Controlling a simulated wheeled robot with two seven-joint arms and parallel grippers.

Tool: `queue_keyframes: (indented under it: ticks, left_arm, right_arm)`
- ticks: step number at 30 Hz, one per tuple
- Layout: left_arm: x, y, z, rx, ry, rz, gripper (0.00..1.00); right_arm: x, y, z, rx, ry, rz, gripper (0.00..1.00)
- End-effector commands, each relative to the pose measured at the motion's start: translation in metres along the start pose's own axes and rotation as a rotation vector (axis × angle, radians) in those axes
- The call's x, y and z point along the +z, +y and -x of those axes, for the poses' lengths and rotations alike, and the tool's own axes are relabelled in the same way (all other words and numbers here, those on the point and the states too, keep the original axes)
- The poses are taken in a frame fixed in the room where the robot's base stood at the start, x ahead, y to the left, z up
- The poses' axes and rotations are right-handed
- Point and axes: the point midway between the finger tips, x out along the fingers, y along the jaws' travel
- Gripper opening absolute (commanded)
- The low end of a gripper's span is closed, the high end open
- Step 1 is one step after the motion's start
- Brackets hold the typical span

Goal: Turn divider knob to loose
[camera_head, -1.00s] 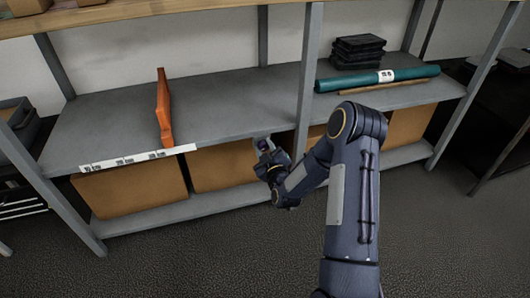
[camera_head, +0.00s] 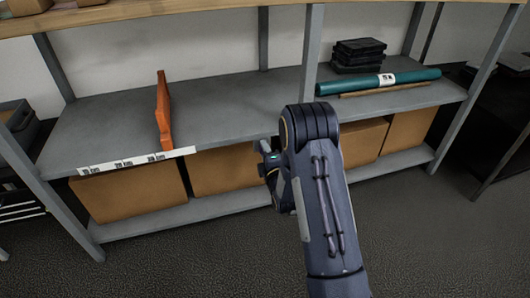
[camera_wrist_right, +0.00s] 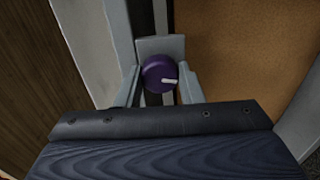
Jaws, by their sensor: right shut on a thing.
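The round purple knob (camera_wrist_right: 158,75) has a white pointer mark that points to the right in the right wrist view. It sits between the two grey fingers of my right gripper (camera_wrist_right: 160,88), which is shut on it. In the head view my right gripper (camera_head: 267,160) is at the front edge of the shelf, partly hidden by my own arm. The knob cannot be made out there. An orange upright divider (camera_head: 163,112) stands on the shelf to the left of the gripper. My left gripper is not in view.
The grey shelf (camera_head: 222,108) has a white label strip (camera_head: 135,160) along its front edge. Cardboard boxes (camera_head: 130,192) stand on the lower shelf. A teal roll (camera_head: 360,83) and black cases (camera_head: 358,55) lie at the right.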

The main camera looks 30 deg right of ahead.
Motion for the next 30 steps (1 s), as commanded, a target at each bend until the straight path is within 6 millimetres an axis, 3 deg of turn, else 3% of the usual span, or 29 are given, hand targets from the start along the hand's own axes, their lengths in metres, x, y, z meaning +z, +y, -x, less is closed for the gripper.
queue_keyframes:
  ticks: [12,29,30]
  left_arm:
    - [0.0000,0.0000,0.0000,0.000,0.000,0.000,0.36]
    - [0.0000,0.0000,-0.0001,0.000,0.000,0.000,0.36]
    - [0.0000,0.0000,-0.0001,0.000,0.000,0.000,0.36]
  right_arm:
    - [0.0002,-0.0012,0.0003,-0.002,0.000,0.190,0.11]
    - [0.0006,-0.0013,0.0004,-0.002,-0.001,0.218,0.11]
    - [0.0006,-0.0013,0.0004,-0.002,-0.001,0.218,0.38]
